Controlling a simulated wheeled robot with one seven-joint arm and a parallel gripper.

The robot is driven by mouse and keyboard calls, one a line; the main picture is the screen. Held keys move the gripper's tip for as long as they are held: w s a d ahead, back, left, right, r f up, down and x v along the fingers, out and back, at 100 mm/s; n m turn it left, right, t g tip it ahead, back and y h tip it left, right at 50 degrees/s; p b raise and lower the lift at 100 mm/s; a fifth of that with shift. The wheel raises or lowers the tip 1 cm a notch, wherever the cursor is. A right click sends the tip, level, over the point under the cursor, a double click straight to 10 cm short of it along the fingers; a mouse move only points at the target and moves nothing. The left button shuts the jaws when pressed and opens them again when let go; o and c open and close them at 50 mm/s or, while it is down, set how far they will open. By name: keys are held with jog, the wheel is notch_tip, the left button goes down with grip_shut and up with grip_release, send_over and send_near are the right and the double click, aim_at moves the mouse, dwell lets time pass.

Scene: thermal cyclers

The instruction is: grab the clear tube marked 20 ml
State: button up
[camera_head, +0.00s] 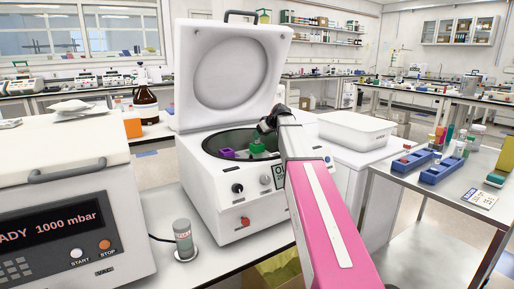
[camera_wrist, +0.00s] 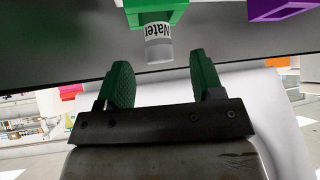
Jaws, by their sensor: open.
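A clear, greyish tube (camera_wrist: 159,42) with a white label reading something like "Water" sticks out of a green holder (camera_wrist: 150,14) in the wrist view. I cannot read a 20 ml mark on it. My gripper (camera_wrist: 160,72) is open, its two green ridged fingers apart, with the tube's end just beyond the gap and nothing between them. In the head view my gripper (camera_head: 267,127) is over the open centrifuge (camera_head: 225,185), by the green holder (camera_head: 257,146) in its bowl. My arm hides part of the bowl, and the tube cannot be made out there.
A purple holder (camera_head: 228,154) sits in the bowl at left; it also shows in the wrist view (camera_wrist: 280,9). The raised lid (camera_head: 230,70) stands behind. A white tray (camera_head: 358,130) and blue racks (camera_head: 440,172) are right.

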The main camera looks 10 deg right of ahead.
jog(key=x, duration=0.4)
jog(key=shift+r, duration=0.1)
jog(key=c, duration=1)
jog(key=shift+r, duration=0.1)
